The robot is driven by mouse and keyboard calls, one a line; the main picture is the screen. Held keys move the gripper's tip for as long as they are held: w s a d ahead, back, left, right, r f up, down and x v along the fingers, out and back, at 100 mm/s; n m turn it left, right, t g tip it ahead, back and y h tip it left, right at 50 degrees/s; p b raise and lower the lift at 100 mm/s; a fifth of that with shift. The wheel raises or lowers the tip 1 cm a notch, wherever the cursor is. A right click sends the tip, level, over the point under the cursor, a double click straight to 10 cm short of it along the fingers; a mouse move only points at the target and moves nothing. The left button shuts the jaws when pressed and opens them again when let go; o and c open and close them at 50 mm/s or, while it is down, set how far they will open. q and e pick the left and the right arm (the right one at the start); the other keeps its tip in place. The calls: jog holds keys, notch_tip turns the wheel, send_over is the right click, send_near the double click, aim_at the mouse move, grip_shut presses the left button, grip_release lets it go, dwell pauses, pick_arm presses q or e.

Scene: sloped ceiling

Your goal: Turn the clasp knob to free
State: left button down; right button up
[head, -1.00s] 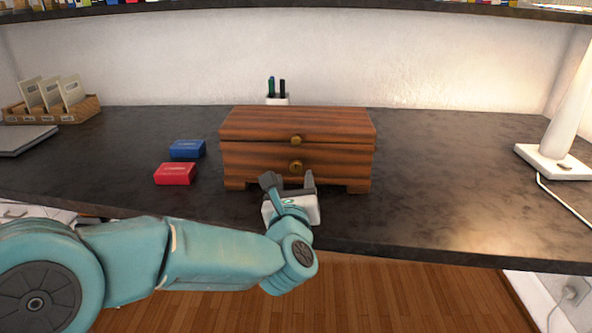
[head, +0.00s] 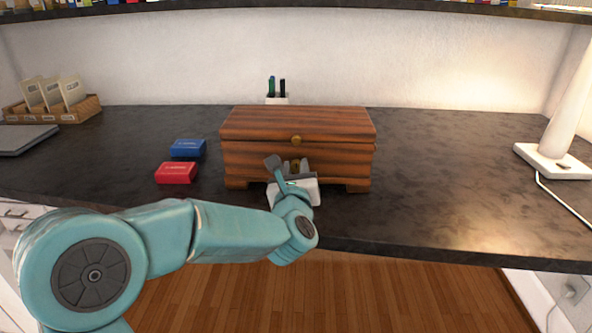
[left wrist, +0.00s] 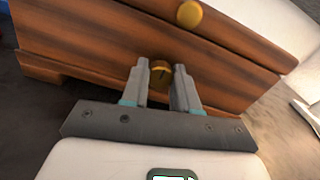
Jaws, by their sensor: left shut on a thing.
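A wooden box (head: 335,160) with a lid stands on the dark desk. A brass knob (head: 296,139) sits on the lid's front edge; it also shows in the left wrist view (left wrist: 189,14). Below it, on the box front, is the brass clasp knob (left wrist: 160,72), with a dark slot or mark on its face. My left gripper (head: 288,166) is at the box front; in the left wrist view its fingers (left wrist: 161,80) stand on either side of the clasp knob, shut on it. In the head view the fingers partly hide this knob. My right gripper is not in view.
A blue box (head: 187,149) and a red box (head: 176,173) lie left of the wooden box. A pen holder (head: 277,99) stands behind it. A white lamp (head: 553,160) stands at the right. The desk (head: 450,180) between box and lamp is clear.

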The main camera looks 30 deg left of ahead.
pick_arm(q)
jog(key=shift+f+m+b, duration=0.15)
jog(key=shift+m+b, duration=0.55)
jog(key=m+b, duration=0.1)
jog(key=m, duration=0.1)
jog(key=shift+m+b, duration=0.3)
jog(key=shift+b, duration=0.1)
jog(key=shift+m+b, duration=0.35)
jog(key=shift+m, duration=0.55)
jog(key=m, duration=0.2)
jog(key=shift+m+b, duration=0.3)
jog(key=shift+m, duration=0.1)
jog(key=m, duration=0.4)
jog(key=shift+m+p, duration=0.55)
jog(key=shift+m, duration=2.15)
